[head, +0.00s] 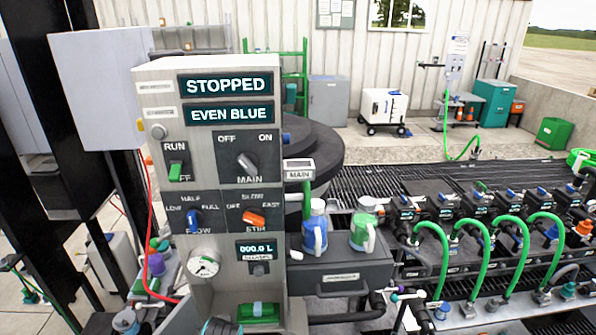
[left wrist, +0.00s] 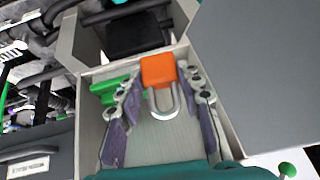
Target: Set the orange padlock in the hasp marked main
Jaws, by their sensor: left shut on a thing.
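The orange padlock (left wrist: 158,71) is in the left wrist view, its silver shackle toward the camera. My left gripper (left wrist: 161,76) is shut on the padlock body, one finger on each side. It is over a grey open tray (left wrist: 150,138) with a green thing in it. In the head view the padlock does not show; a dark teal part of what looks like my left arm shows at the bottom edge. A small plate marked MAIN (head: 299,174) is at the panel's right edge; I cannot make out a hasp's shape there. The MAIN switch (head: 247,163) is on the panel front. My right gripper is not in view.
The grey control panel (head: 225,72) reads STOPPED and EVEN BLUE. A blue-bodied jug (head: 315,235) and a green one (head: 363,232) stand on a dark box (head: 340,275) right of the panel. Green hoses (head: 442,255) fill the right. A red cable (head: 150,220) hangs left of the panel.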

